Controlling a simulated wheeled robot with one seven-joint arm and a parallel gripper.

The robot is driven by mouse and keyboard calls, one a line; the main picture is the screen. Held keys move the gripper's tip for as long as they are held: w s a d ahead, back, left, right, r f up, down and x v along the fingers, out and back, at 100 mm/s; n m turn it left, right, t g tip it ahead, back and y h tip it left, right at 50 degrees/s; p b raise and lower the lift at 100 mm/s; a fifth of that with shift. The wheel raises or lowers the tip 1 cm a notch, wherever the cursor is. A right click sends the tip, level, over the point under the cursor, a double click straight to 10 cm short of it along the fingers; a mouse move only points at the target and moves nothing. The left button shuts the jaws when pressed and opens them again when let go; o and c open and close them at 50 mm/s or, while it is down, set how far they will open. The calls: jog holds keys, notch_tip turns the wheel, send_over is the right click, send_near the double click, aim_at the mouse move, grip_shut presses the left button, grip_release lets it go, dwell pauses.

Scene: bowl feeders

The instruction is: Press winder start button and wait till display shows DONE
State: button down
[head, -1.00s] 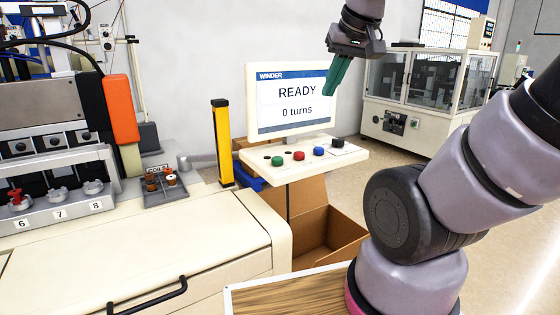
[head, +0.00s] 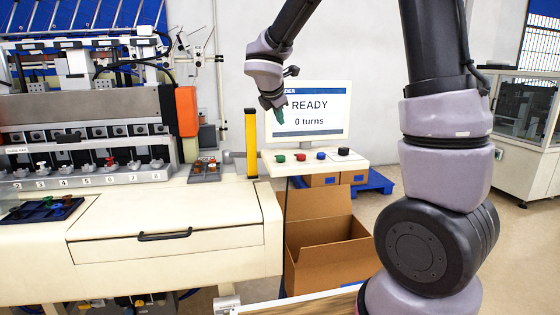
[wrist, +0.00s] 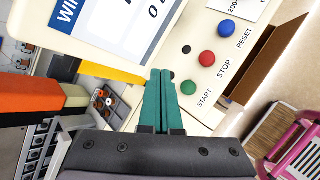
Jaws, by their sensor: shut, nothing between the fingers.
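The winder display (head: 318,112) reads READY and 0 turns in the head view. Below it is the button panel (head: 312,163), with a green button (head: 281,158), a red button (head: 301,156) and a blue button (head: 320,155). In the wrist view the green button (wrist: 188,87) is labelled START, the red one (wrist: 207,58) STOP and the blue one (wrist: 226,28) RESET. My gripper (head: 279,113) is shut and empty, its green fingers in front of the display's left part and above the green button. In the wrist view the fingertips (wrist: 160,72) appear just beside the green button, apparently not touching it.
A yellow post (head: 251,142) stands left of the panel. A tray of coils (head: 204,170) lies further left near an orange block (head: 187,111). An open cardboard box (head: 325,255) is on the floor under the panel. A black knob (head: 343,151) sits at the panel's right end.

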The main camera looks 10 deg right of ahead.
aim_at(279, 157)
jog(key=shift+a+f, duration=0.1)
dwell(0.3)
jog(key=shift+f, duration=4.3)
jog(key=shift+f, duration=0.1)
jog(key=shift+f, duration=0.3)
jog(key=shift+f, duration=0.75)
jog(key=shift+r, duration=1.2)
jog(key=shift+r, duration=2.5)
